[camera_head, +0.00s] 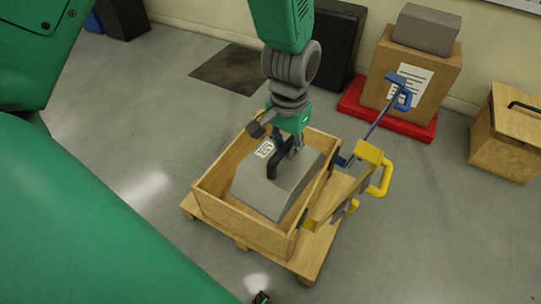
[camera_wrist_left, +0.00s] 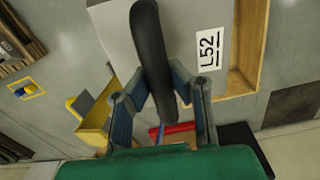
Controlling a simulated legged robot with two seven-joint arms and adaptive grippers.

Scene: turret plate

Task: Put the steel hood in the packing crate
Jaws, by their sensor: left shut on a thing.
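The steel hood (camera_head: 262,193) is a grey box with sloped sides, a white label and a black handle. It sits within the walls of the open wooden packing crate (camera_head: 238,222), slightly turned against them; I cannot tell whether it rests on the crate floor. My left gripper (camera_head: 285,148) comes down from above and is shut on the black handle. In the left wrist view the handle (camera_wrist_left: 152,45) stands between the fingers, the hood's label reads L52, and a crate wall (camera_wrist_left: 247,50) shows at the right.
The crate stands on a pallet (camera_head: 315,262). A yellow and blue clamp-like tool (camera_head: 372,158) is at its right side. Behind are a carton (camera_head: 432,72) with a grey block on a red base (camera_head: 400,122), and a lidded wooden box (camera_head: 503,140). Floor left of the crate is clear.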

